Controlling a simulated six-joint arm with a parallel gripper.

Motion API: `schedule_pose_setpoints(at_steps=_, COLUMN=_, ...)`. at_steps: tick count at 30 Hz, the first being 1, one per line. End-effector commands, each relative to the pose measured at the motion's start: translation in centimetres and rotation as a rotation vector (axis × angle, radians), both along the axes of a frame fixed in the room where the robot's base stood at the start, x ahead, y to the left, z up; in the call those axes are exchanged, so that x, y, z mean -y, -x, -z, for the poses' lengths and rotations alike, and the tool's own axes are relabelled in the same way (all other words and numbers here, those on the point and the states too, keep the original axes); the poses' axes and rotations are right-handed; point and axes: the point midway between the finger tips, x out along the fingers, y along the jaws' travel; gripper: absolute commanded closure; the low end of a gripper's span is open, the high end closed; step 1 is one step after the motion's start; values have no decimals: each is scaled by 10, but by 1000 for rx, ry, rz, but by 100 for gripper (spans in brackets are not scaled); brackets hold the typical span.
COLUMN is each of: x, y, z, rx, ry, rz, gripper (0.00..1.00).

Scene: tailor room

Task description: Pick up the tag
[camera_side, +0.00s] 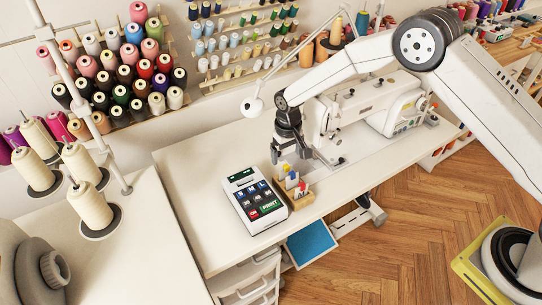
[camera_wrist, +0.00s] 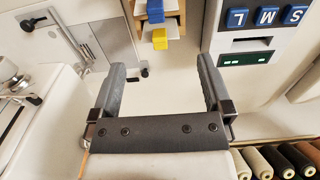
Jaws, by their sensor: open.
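My gripper (camera_side: 290,157) is open and empty above the white table, just behind a small wooden holder (camera_side: 304,199) in the side view. In the wrist view its two grey fingers (camera_wrist: 161,64) stand wide apart with only bare table between them. The wooden holder also shows at the top of the wrist view (camera_wrist: 172,28), beyond the fingertips. It carries pieces with coloured ends, one yellow (camera_wrist: 161,40) and one blue (camera_wrist: 155,10). These may be tags; I cannot tell which one is meant. A red one shows in the side view (camera_side: 302,187).
A white label machine (camera_side: 240,186) with S, M, L keys stands left of the holder in the side view. A white sewing machine (camera_side: 360,105) stands to the right. Thread cones (camera_side: 92,208) and a spool rack (camera_side: 135,75) are at the left and back.

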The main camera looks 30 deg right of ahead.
Motion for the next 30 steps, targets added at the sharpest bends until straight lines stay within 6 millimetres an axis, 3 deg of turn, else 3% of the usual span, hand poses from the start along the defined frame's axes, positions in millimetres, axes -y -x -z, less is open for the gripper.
schedule_pose_setpoints(at_steps=7, x=0, y=1, z=19, rx=-2, ry=0, rz=0, gripper=0)
schedule_pose_setpoints(at_steps=17, x=0, y=0, z=25, rx=0, ry=0, rz=0, gripper=0)
schedule_pose_setpoints(at_steps=30, x=0, y=1, z=67, rx=-1, ry=0, rz=0, gripper=0)
